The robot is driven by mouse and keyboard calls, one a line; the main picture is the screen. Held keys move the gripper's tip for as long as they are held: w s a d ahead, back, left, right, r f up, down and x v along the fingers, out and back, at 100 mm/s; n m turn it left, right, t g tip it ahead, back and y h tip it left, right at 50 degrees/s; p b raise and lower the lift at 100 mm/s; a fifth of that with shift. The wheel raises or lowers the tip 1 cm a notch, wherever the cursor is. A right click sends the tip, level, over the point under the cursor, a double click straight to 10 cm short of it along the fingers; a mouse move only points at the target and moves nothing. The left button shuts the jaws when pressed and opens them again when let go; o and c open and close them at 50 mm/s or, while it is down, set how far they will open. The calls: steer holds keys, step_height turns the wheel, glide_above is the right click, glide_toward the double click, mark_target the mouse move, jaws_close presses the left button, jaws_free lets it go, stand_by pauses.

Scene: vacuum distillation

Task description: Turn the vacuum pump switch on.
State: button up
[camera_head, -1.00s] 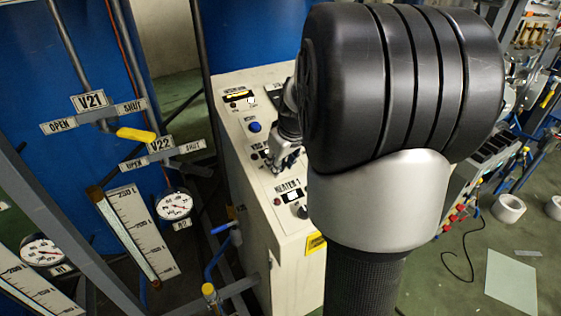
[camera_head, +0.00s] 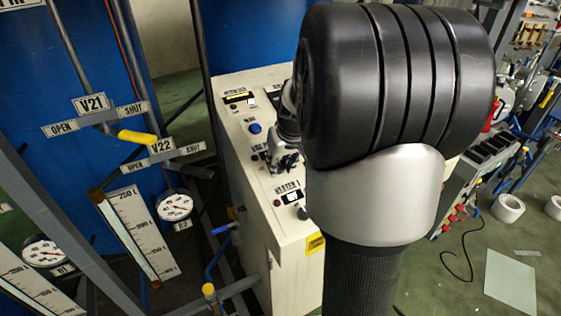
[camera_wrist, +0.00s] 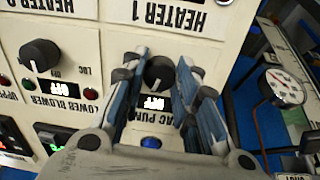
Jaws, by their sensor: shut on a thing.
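The vacuum pump switch is a round black knob (camera_wrist: 158,73) in the wrist view, on a cream panel (camera_wrist: 113,60). Its display (camera_wrist: 154,102) reads OFF, upside down in this view, beside the partly covered VAC PUMP label (camera_wrist: 135,121). My gripper (camera_wrist: 158,68) is shut on the knob, one blue-grey finger on each side. In the head view my gripper (camera_head: 284,162) is at the panel (camera_head: 232,150), below the blue button (camera_head: 255,128); my arm hides the knob there.
The heater 1 knob (camera_head: 302,212) is just below my gripper in the head view. Another knob (camera_wrist: 39,56) is at the left in the wrist view.

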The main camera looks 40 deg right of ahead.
steer(key=m+p, duration=0.1)
steer(key=m, duration=0.3)
steer(key=shift+m+p, duration=1)
steer(key=shift+m, duration=1.3)
steer(key=o, duration=1.1)
steer(key=v, duration=1.2)
steer(key=shift+w+r, duration=0.1)
steer(key=shift+w, duration=0.2)
